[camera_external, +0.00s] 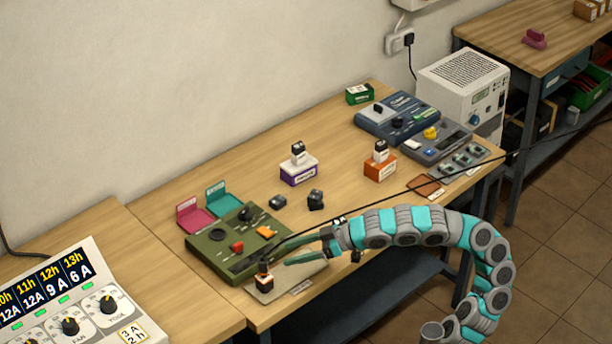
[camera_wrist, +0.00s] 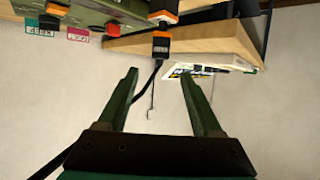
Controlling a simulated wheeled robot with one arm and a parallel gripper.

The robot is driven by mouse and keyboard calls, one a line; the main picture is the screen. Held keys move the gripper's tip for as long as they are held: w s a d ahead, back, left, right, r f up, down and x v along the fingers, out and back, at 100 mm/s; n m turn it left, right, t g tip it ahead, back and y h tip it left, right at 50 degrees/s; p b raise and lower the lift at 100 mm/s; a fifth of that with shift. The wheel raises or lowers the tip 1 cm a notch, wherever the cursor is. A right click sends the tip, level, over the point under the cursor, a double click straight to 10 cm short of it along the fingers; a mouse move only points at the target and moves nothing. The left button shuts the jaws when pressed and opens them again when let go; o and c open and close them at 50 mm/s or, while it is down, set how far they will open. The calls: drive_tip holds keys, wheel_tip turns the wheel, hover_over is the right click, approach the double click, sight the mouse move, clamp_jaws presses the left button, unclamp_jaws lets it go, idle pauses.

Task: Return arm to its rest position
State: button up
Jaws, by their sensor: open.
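My arm (camera_external: 408,226) curves in from the lower right, its teal and grey links reaching left over the front edge of the workbench (camera_external: 240,160). My gripper (camera_external: 281,256) is near the front of the green panel. In the wrist view my gripper (camera_wrist: 158,80) has its two green fingers apart with nothing between them. A black and orange connector (camera_external: 264,281) stands just beyond the fingertips on a light plate, apart from them. It also shows ahead of the fingers in the wrist view (camera_wrist: 160,46). A black cable is attached to it.
The green panel (camera_external: 208,246) with pink and teal flaps lies beside my gripper. Boxed black-and-white blocks (camera_external: 298,172), dark blue devices (camera_external: 398,114) and a white power unit (camera_external: 464,90) stand farther back. The cable stretches above my arm to the right. A control console (camera_external: 75,300) is at lower left.

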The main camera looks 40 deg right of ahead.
drive_tip(key=s+a+f+m+g+b, duration=0.1)
drive_tip(key=s+a+f+m, duration=0.1)
drive_tip(key=f+m, duration=0.15)
drive_tip(key=s+a+f+m+g+h+b, duration=0.1)
drive_tip(key=s+f+m+g, duration=0.1)
drive_tip(key=f, duration=0.3)
drive_tip(key=s+a+f+m+g+b, duration=0.1)
drive_tip(key=s+a+f+m, duration=0.1)
drive_tip(key=f, duration=0.2)
drive_tip(key=s+d+f+g+h+p, duration=0.25)
drive_tip(key=d+f+h, duration=0.35)
drive_tip(key=d+f, duration=0.85)
drive_tip(key=s+d+f+m+g+h, duration=0.1)
drive_tip(key=s+d+f+g, duration=0.3)
drive_tip(key=s+d+f, duration=0.4)
drive_tip(key=shift+d+f+h, duration=0.5)
drive_tip(key=shift+d+h, duration=0.2)
drive_tip(key=shift+d, duration=0.3)
drive_tip(key=shift+s+m, duration=0.1)
drive_tip(key=shift+m, duration=0.15)
